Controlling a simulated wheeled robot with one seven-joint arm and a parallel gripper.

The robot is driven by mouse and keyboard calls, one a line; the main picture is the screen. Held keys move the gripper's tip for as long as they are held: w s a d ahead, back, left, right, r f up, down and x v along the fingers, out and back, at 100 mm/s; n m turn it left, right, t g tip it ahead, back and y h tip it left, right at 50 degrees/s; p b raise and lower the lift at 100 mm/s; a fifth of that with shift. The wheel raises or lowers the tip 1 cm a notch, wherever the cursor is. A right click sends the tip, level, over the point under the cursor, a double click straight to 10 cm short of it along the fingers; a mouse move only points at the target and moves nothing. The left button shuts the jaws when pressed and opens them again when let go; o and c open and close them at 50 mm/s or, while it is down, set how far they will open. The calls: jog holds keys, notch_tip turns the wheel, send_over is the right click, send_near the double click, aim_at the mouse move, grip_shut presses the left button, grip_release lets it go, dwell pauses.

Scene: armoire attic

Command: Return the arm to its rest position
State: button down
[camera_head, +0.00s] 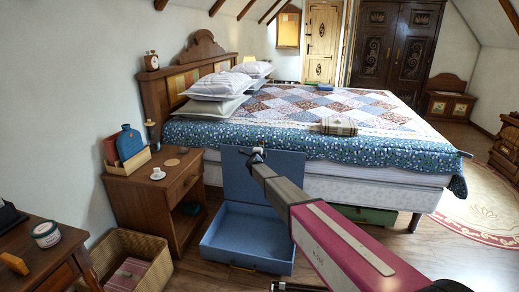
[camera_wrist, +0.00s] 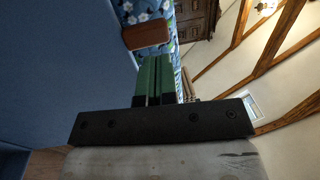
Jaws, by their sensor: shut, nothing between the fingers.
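My arm reaches from the lower right of the head view toward the bed. My gripper (camera_head: 256,153) is at the top edge of the raised lid of a blue case (camera_head: 285,180); I cannot tell whether it touches. In the wrist view my gripper's green fingers (camera_wrist: 155,62) are together with nothing between them. The blue lid (camera_wrist: 60,70) fills the left of that view, with a brown tab (camera_wrist: 147,32) near the fingertips. The case's open lower part (camera_head: 250,236) lies on the floor and looks empty.
The bed (camera_head: 330,180) stands behind the lid, with a folded plaid cloth (camera_head: 335,126) on it. A nightstand (camera_head: 140,195) with a cup (camera_head: 158,174) stands left of the case. Floor is open at right.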

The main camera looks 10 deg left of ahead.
jog(key=s, duration=1.1)
jog(key=s+d+f+n+g, duration=0.2)
jog(key=s+d+n+g, duration=0.4)
jog(key=s+d, duration=0.7)
jog(key=s+d+f+n+g+y, duration=0.1)
jog(key=s+d+f+n+g, duration=0.2)
jog(key=s+d, duration=1)
jog(key=s+d+f+n+g, duration=0.3)
jog(key=s+d+n+g, duration=0.7)
jog(key=s, duration=0.9)
jog(key=d, duration=0.3)
jog(key=shift+y, duration=0.3)
